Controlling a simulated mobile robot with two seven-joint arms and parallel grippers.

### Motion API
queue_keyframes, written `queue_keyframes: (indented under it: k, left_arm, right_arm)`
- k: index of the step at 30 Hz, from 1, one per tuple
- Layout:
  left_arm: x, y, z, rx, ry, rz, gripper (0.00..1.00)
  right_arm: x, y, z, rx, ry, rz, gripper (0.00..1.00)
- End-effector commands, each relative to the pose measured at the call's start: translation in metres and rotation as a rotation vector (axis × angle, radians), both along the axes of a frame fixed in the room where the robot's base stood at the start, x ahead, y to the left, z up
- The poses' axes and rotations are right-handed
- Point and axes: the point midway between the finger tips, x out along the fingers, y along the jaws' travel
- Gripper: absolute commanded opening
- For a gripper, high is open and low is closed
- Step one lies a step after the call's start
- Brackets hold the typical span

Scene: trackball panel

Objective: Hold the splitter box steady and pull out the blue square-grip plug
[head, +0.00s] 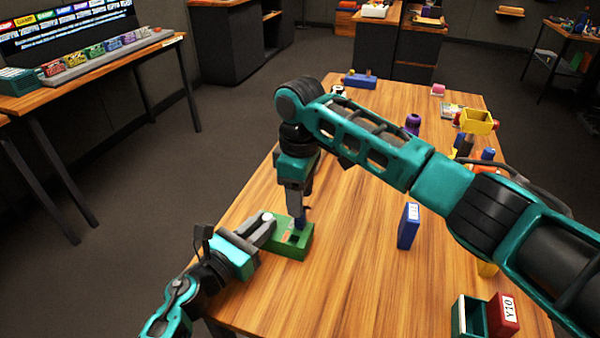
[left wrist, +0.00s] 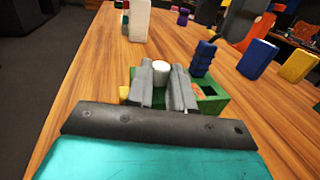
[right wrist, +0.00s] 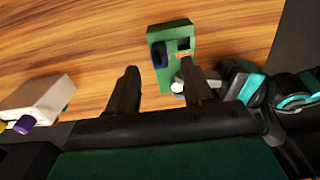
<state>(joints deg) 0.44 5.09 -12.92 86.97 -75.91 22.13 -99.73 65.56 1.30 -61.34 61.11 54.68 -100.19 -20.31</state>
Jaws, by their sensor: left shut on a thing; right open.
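The green splitter box (head: 296,246) lies on the wooden table, at the near left in the head view. It also shows in the right wrist view (right wrist: 181,35). My left gripper (head: 268,222) is shut at the box's left end, around a white round post (left wrist: 160,70). The blue plug (left wrist: 205,58) stands upright in the box, and shows dark blue in the right wrist view (right wrist: 158,56). My right gripper (right wrist: 166,78) is open above the box, its fingers apart and empty. In the head view its lower end and the plug's top overlap, so their gap is unclear.
A blue labelled block (head: 408,228) stands to the right of the box. A green open bin (head: 468,317) and a red block (head: 503,314) stand at the near right. A pale box (right wrist: 35,104) shows in the right wrist view. Bare table lies between.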

Motion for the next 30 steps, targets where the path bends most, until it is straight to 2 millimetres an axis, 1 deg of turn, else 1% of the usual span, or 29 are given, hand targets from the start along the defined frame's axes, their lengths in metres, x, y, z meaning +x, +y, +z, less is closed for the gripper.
queue_keyframes:
  k: [1, 3, 9, 13, 21, 23, 30]
  left_arm:
    - [0.000, 0.000, 0.000, 0.000, 0.000, 0.000, 0.00]
    - [0.000, 0.000, 0.000, 0.000, 0.000, 0.000, 0.00]
    - [0.000, 0.000, 0.000, 0.000, 0.000, 0.000, 0.00]
    - [0.000, 0.000, 0.000, 0.000, 0.000, 0.000, 0.00]
    - [0.000, 0.000, 0.000, 0.000, 0.000, 0.000, 0.00]
    - [0.000, 0.000, 0.000, 0.000, 0.000, 0.000, 0.00]
    - [0.000, 0.000, 0.000, 0.000, 0.000, 0.000, 0.00]
  right_arm:
    - [0.000, -0.001, -0.010, -0.002, 0.002, -0.001, 0.51]
    - [0.000, 0.000, -0.022, -0.002, 0.002, -0.001, 0.51]
    - [0.000, 0.000, -0.045, 0.000, 0.000, 0.000, 0.51]
    - [0.000, 0.000, -0.051, 0.002, -0.002, 0.001, 0.51]
    - [0.000, 0.000, -0.052, 0.002, -0.002, 0.001, 0.51]
    - [0.000, 0.000, -0.052, 0.002, -0.002, 0.001, 0.46]
    - [0.000, 0.000, -0.052, 0.002, -0.002, 0.001, 0.23]
